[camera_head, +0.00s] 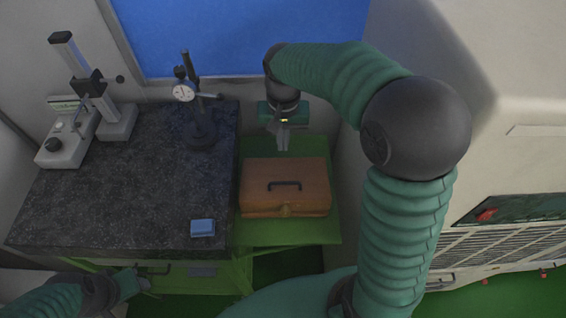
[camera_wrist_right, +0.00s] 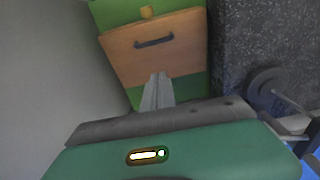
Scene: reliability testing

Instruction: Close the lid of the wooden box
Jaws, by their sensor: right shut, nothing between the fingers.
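The wooden box (camera_head: 285,205) sits on a green shelf to the right of the dark stone slab. Its lid (camera_head: 285,172), with a dark handle, lies flat on top and looks closed. A brass-coloured latch shows at the front. In the right wrist view the lid (camera_wrist_right: 158,52) also lies flat, handle up. My right gripper (camera_head: 283,146) is shut and empty, just behind the box's back edge; its fingers (camera_wrist_right: 158,80) point toward that edge. Whether they touch it is unclear. My left gripper (camera_head: 146,284) is low at the left, away from the box, its fingers too small to judge.
The stone slab (camera_head: 120,190) carries a dial gauge stand (camera_head: 200,125), another measuring stand (camera_head: 95,90) and a small blue block (camera_head: 203,228). A large pale machine (camera_head: 510,150) stands at the right. Green shelf (camera_head: 290,237) shows bare in front of the box.

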